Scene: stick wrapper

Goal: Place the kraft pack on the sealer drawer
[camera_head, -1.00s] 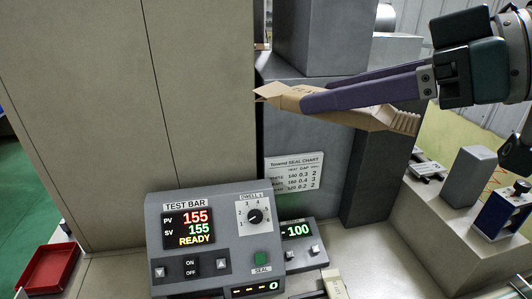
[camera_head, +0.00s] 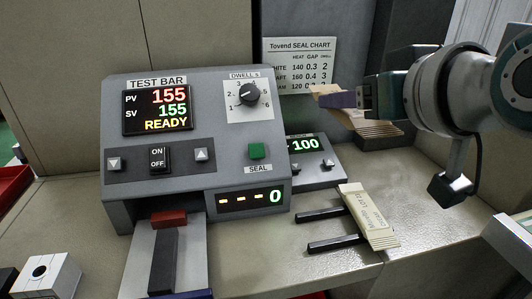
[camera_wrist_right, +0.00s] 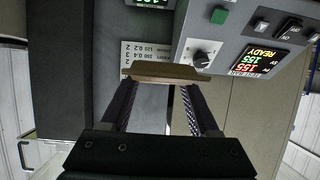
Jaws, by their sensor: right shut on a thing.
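The brown kraft pack (camera_head: 372,122) is held by my right gripper (camera_head: 340,99), which is shut on it. It hangs in the air right of the sealer, in front of the grey housing. In the right wrist view the pack (camera_wrist_right: 165,74) shows as a brown strip across both fingertips. The sealer (camera_head: 190,130) reads 155, 155 and READY. A drawer-like slide with a dark bar (camera_head: 162,255) and a red block sticks out from its front, with nothing brown on it. My left gripper is not in view.
A small display unit (camera_head: 305,146) reads 100. A seal chart (camera_head: 299,65) stands behind. A white block (camera_head: 48,275) is at the lower left.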

